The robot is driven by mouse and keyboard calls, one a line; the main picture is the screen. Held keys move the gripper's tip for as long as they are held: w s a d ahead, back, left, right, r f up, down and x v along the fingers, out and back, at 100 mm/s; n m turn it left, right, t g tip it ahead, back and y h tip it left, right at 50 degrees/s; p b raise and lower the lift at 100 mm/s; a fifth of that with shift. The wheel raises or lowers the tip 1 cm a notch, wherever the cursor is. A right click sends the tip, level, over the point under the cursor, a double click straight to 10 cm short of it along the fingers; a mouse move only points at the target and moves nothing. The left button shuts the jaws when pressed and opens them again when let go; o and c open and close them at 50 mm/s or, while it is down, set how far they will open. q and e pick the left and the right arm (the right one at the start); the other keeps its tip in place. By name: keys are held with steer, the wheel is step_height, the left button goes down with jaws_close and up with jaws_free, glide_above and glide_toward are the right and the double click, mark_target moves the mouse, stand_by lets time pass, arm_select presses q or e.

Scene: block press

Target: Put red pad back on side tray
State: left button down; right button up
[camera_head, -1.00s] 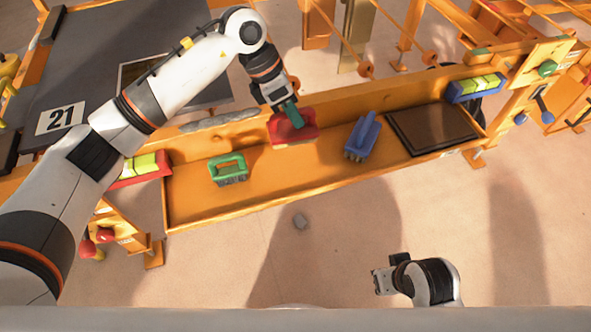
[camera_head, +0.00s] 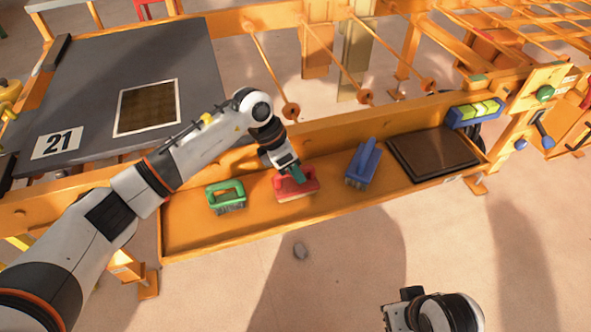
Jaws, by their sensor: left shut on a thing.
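The red pad (camera_head: 297,190) is in the orange side tray (camera_head: 262,222), between the green brush and the blue brush. My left gripper (camera_head: 294,176) comes down over it from behind and is shut on its handle. The pad is low over the tray floor; I cannot tell whether it fully rests on it. My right gripper (camera_head: 392,314) is at the bottom edge, away from the tray, and its fingers do not show clearly.
A green brush (camera_head: 226,195) lies left of the pad, and a blue brush (camera_head: 362,165) lies right of it. A dark brown plate (camera_head: 432,152) fills the tray's right end. A blue box with yellow-green blocks (camera_head: 474,112) is at the right.

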steer(key=shift+f, duration=0.1)
arm_select(q)
steer(key=c, duration=1.4)
jaws_free()
steer(key=shift+o, duration=0.2)
